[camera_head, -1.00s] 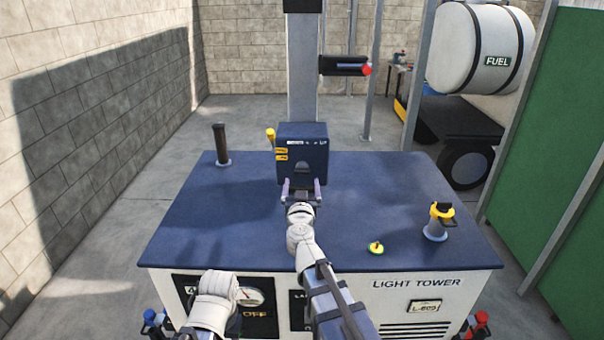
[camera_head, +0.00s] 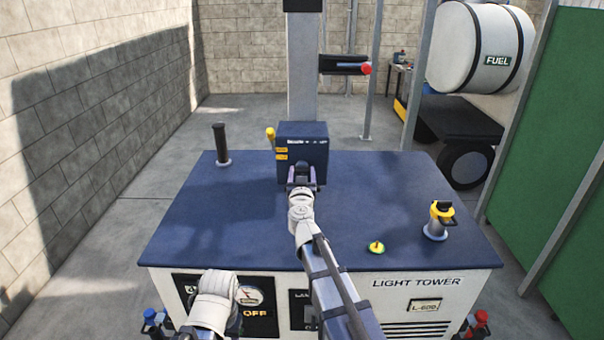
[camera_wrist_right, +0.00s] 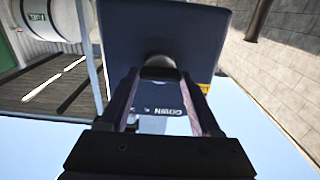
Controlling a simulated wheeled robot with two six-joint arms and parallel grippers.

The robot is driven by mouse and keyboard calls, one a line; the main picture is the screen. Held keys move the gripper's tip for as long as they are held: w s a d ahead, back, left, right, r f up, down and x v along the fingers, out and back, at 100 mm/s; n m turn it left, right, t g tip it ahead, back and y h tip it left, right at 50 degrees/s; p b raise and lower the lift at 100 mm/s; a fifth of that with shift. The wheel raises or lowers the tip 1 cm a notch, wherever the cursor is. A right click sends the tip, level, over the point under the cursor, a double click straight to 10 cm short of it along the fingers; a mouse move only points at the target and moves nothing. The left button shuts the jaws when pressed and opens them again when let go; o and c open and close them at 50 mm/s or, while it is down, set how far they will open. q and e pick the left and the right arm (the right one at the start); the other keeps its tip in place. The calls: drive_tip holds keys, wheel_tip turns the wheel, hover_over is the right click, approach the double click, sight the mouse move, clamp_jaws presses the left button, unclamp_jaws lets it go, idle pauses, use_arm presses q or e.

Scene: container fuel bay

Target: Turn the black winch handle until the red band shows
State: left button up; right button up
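The dark blue winch box (camera_head: 318,140) stands on the light tower's blue top, before the grey mast (camera_head: 302,75). The black winch handle (camera_head: 302,170) is at the box's front; its rounded end also shows in the right wrist view (camera_wrist_right: 160,69). My right gripper (camera_head: 302,178) is at the handle, one finger on each side. The fingers sit close against it and appear shut on it. Part of the handle is hidden by the gripper. My left arm is low at the left front; its fingers are out of sight. No red band is discernible on the mast.
A black upright pipe (camera_head: 221,145) and a yellow-topped lever (camera_head: 271,137) stand left of the box. A yellow-green knob (camera_head: 376,248) and yellow-collared fitting (camera_head: 438,221) are at the right. The blue top (camera_head: 370,190) between is clear.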

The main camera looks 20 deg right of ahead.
drive_tip(key=c, duration=0.9)
drive_tip(key=shift+o, duration=0.2)
